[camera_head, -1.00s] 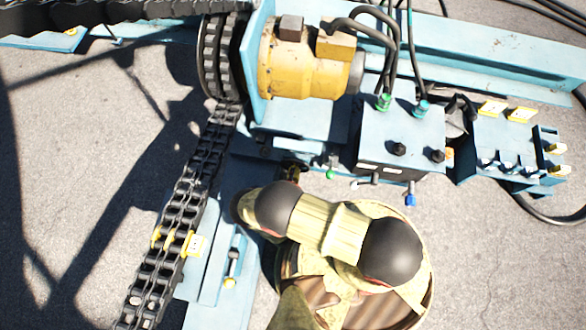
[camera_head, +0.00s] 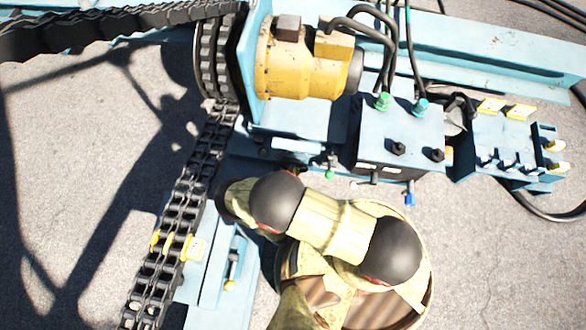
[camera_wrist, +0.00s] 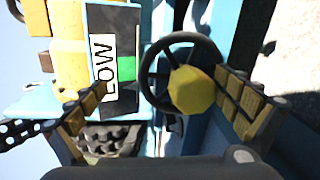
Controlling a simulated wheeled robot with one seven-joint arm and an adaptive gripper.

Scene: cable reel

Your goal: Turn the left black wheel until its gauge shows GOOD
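A black spoked wheel (camera_wrist: 147,72) with a yellow many-sided hub (camera_wrist: 191,90) shows in the wrist view, right of the gauge. The gauge (camera_wrist: 103,69) is a white label reading LOW on a dark panel, beside a green patch. My gripper (camera_wrist: 160,86) is open, one finger low left and the other to the right. The wheel appears between and beyond the fingers; I cannot tell whether the right finger touches it. In the head view my arm stretches left over the blue frame. The wheel, the gauge face and my fingertips cannot be made out there.
A yellow motor (camera_head: 305,68) sits on the blue frame, with a chain (camera_head: 185,215) to its left. A blue box (camera_head: 401,140) with black knobs and hoses stands right of it, then a blue valve block (camera_head: 505,150). Grey ground is open at lower right.

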